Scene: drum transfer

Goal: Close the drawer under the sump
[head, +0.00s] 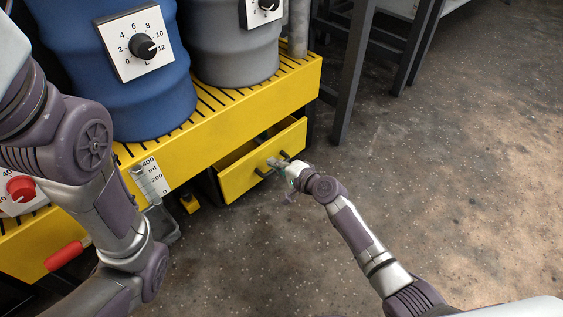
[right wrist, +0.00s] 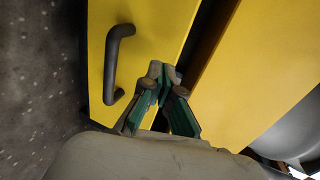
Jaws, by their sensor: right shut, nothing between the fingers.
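The yellow sump (head: 205,135) is a long slotted platform under two drums. Its yellow drawer (head: 236,181) stands partly pulled out, with a dark opening above its front in the head view. The drawer front has a dark bar handle (right wrist: 112,62). My right gripper (head: 275,163) is at the drawer front, by the handle. In the right wrist view its fingers (right wrist: 160,78) are shut and empty, beside the handle and over the drawer front's edge nearer the sump (right wrist: 262,65). I cannot tell whether they touch it. My left gripper is out of view.
A blue drum (head: 120,95) and a grey drum (head: 232,45) with dials stand on the sump. A measuring scale (head: 150,178) and a red grip (head: 64,256) are at left. Dark table legs (head: 350,80) stand behind right. The floor (head: 430,190) at right is clear.

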